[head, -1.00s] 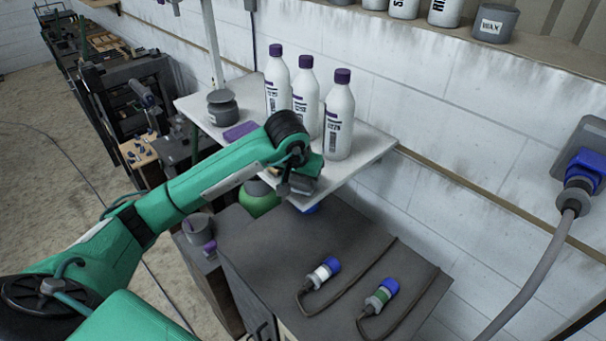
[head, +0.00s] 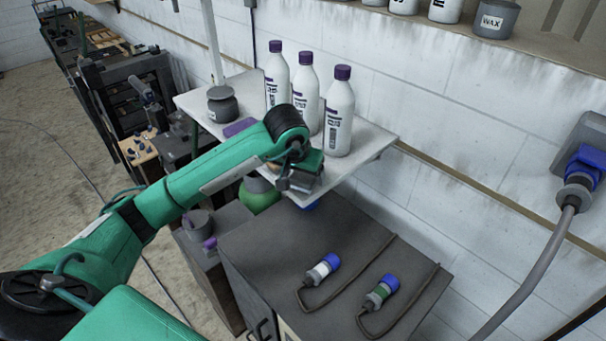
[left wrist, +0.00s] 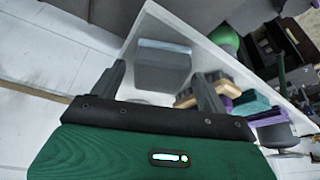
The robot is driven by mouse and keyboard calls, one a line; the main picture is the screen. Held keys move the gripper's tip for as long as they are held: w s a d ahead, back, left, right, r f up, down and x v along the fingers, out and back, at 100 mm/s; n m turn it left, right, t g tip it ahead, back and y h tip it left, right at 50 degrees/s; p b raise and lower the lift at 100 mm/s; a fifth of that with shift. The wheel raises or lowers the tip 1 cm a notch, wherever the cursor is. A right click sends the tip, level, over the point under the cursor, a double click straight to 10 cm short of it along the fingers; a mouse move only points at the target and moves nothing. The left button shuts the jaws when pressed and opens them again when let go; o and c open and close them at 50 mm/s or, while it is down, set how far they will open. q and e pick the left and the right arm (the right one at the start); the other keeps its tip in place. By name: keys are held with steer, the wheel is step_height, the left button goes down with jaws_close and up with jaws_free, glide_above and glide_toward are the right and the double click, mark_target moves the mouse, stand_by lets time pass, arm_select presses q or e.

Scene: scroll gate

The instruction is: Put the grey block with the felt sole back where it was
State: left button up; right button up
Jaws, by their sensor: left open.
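In the left wrist view a grey block (left wrist: 162,72) with a pale blue-grey layer along one side, which looks like the felt sole, sits on the white shelf (left wrist: 140,97). My left gripper (left wrist: 166,80) is open, its two fingers apart on either side of the block in the picture. I cannot tell whether they touch it. In the head view my left gripper (head: 300,180) is at the front edge of the white shelf (head: 362,157), and the arm hides part of that area. My right gripper is not in view.
Three white bottles with purple caps (head: 338,115) stand behind the gripper on the shelf. A dark jar (head: 222,104) and a purple block (head: 239,127) are left of them. A wooden piece (left wrist: 203,88) and a teal block (left wrist: 251,103) lie beside the grey block. Below are two blue-ended connectors (head: 381,292).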

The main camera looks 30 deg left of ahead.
arm_select(q)
steer(key=b+v, duration=0.4)
steer(key=v, duration=0.7)
steer(key=shift+s+r, duration=0.1)
steer(key=shift+r, duration=0.05)
